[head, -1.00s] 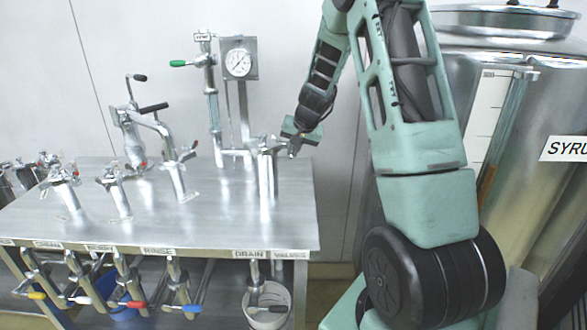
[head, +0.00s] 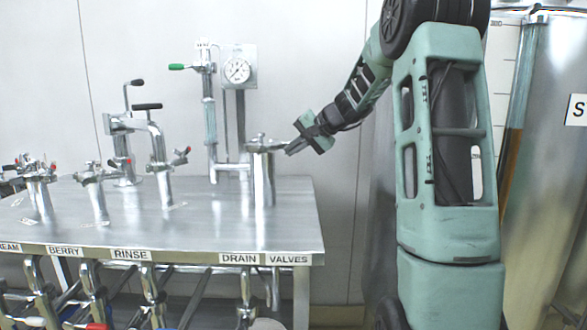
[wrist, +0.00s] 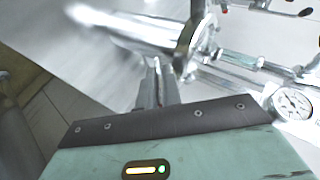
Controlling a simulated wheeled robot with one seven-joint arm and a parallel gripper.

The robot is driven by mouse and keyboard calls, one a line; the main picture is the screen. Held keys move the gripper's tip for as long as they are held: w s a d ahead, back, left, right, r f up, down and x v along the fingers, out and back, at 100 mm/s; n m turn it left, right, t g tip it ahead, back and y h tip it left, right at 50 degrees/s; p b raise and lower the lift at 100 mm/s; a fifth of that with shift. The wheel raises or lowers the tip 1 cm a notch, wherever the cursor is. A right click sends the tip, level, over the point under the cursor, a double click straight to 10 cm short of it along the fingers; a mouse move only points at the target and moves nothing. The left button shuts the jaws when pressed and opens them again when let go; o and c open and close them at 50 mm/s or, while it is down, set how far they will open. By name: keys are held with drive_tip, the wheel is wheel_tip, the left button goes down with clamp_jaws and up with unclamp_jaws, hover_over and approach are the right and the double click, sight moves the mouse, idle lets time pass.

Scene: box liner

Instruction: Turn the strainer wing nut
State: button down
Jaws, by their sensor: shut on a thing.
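The strainer (head: 263,180) is an upright shiny metal cylinder near the right end of the steel table. Its wing nut (head: 261,142) is on the top, small and partly hard to make out. My gripper (head: 290,148) reaches in from the right, its fingers at the right side of the strainer's top. In the wrist view the narrow fingers (wrist: 156,82) are close together and point at the rim end of the strainer (wrist: 150,33), which is blurred. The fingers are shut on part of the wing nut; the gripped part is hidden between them.
The steel table (head: 215,228) holds several taps on the left. A green-handled valve pipe (head: 209,105) and a pressure gauge (head: 238,69) stand behind the strainer. A large steel tank (head: 560,180) is at the right. Labelled valves line the table's front.

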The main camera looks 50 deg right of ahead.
drive_tip(key=t+b, duration=0.1)
drive_tip(key=b, duration=0.2)
drive_tip(key=m+t+y+b, duration=0.1)
drive_tip(key=t+b, duration=0.1)
drive_tip(key=b, duration=0.2)
drive_tip(key=f+t+y+b, duration=0.1)
drive_tip(key=b, duration=0.3)
drive_tip(key=shift+s+d, duration=0.1)
drive_tip(key=shift+d, duration=0.15)
drive_tip(key=t+b, duration=0.1)
drive_tip(key=b, duration=0.1)
drive_tip(key=m+t+b, duration=0.1)
drive_tip(key=b, duration=0.1)
drive_tip(key=shift+r+y, duration=0.25)
drive_tip(key=shift+y, duration=0.15)
drive_tip(key=shift+b, duration=0.4)
drive_tip(key=shift+r+t, duration=0.2)
drive_tip(key=shift+t, duration=0.1)
drive_tip(key=c, duration=1.7)
unclamp_jaws()
drive_tip(key=shift+o, duration=0.6)
drive_tip(key=shift+y, duration=0.3)
